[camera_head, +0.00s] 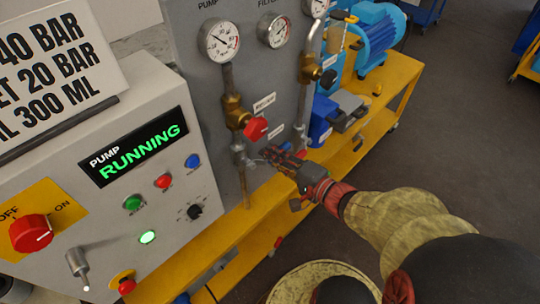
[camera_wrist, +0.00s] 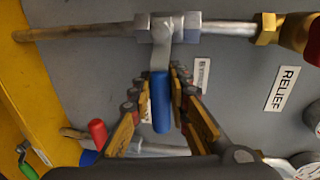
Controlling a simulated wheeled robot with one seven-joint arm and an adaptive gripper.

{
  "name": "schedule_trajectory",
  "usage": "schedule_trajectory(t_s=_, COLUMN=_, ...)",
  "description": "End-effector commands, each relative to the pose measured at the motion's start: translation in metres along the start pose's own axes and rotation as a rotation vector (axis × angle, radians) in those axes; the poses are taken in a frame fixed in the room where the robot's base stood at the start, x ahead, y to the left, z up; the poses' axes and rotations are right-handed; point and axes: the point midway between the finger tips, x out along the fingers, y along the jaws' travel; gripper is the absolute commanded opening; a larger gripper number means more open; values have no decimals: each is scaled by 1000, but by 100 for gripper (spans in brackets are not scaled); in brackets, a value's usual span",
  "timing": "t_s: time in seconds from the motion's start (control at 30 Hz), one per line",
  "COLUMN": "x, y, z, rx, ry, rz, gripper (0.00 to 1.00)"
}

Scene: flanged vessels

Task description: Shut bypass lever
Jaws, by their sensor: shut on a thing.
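The bypass lever (camera_wrist: 161,102) has a blue handle in the middle of the wrist view. Its grey metal arm joins a grey valve body (camera_wrist: 168,27) on a horizontal-looking pipe; the valve body also shows in the head view (camera_head: 239,155). My gripper (camera_wrist: 157,92) has a finger on each side of the blue handle and is shut on it. In the head view my gripper (camera_head: 275,157) is at the grey panel, just right of the valve, and hides the blue handle.
A red relief knob (camera_head: 256,128) sits just above my gripper, under a gauge (camera_head: 221,41). A second pipe (camera_head: 307,70) runs to the right. The yellow bench (camera_head: 350,135) lies below. The control box shows "PUMP RUNNING" (camera_head: 135,145) at left.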

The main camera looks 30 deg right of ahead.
Motion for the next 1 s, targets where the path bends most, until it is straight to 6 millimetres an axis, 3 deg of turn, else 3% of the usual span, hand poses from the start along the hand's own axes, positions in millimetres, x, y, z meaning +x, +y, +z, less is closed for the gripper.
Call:
schedule_trajectory(t_s=0.37, x=0, y=0, z=1, rx=-4, ry=-2, rz=0, gripper=0)
schedule_trajectory(t_s=0.4, x=0, y=0, z=1, rx=-4, ry=-2, rz=0, gripper=19)
schedule_trajectory(t_s=0.7, x=0, y=0, z=1, rx=-3, ry=-1, rz=-1, gripper=36)
schedule_trajectory(t_s=1.0, x=-1, y=-2, z=0, rx=-4, ry=0, rz=-1, gripper=37)
